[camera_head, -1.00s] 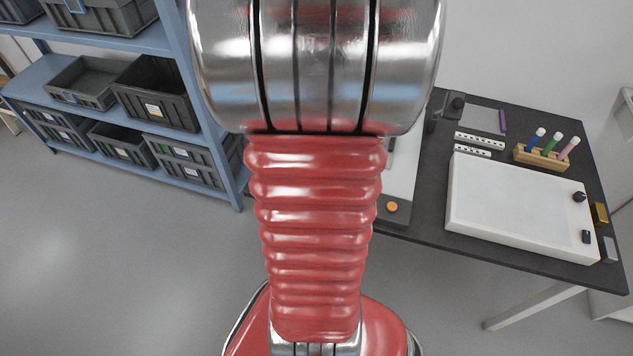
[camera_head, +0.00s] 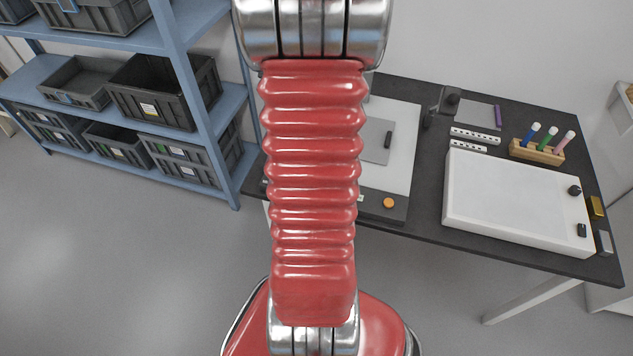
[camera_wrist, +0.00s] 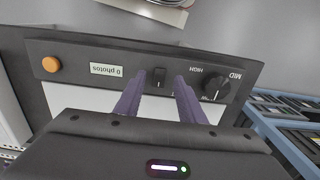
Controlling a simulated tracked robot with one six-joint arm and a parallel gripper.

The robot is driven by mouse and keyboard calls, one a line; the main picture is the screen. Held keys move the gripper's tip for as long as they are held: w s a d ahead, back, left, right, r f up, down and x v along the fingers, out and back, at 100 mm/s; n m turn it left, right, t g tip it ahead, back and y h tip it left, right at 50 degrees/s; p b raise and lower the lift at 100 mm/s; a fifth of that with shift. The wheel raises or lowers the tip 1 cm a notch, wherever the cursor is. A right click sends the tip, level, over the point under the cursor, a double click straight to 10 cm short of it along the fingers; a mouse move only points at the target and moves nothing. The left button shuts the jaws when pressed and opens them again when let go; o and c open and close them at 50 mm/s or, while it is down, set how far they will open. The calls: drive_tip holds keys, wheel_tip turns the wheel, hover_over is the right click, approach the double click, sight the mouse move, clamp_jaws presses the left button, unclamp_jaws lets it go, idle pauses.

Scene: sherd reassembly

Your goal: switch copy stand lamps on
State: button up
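The copy stand (camera_head: 405,150) is on the dark table in the head view, partly hidden by my red arm. Its front panel (camera_wrist: 215,58) shows in the wrist view with upside-down lettering. The panel carries an orange button (camera_wrist: 51,64), a small display reading "0 photos" (camera_wrist: 106,70), a black rocker switch (camera_wrist: 158,78) and a black knob (camera_wrist: 215,88) marked MID and HIGH. My gripper (camera_wrist: 160,80) has two purple fingers apart, with nothing held; their tips appear on either side of the switch. Contact cannot be told. My gripper is hidden in the head view.
A white light box (camera_head: 515,200) and a wooden rack of coloured markers (camera_head: 537,150) are on the table to the right. A blue shelf (camera_head: 205,110) with grey bins stands at the left. Open grey floor lies in front.

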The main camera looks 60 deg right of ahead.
drive_tip(key=shift+f, duration=1.3)
drive_tip(key=shift+c, duration=0.5)
clamp_jaws()
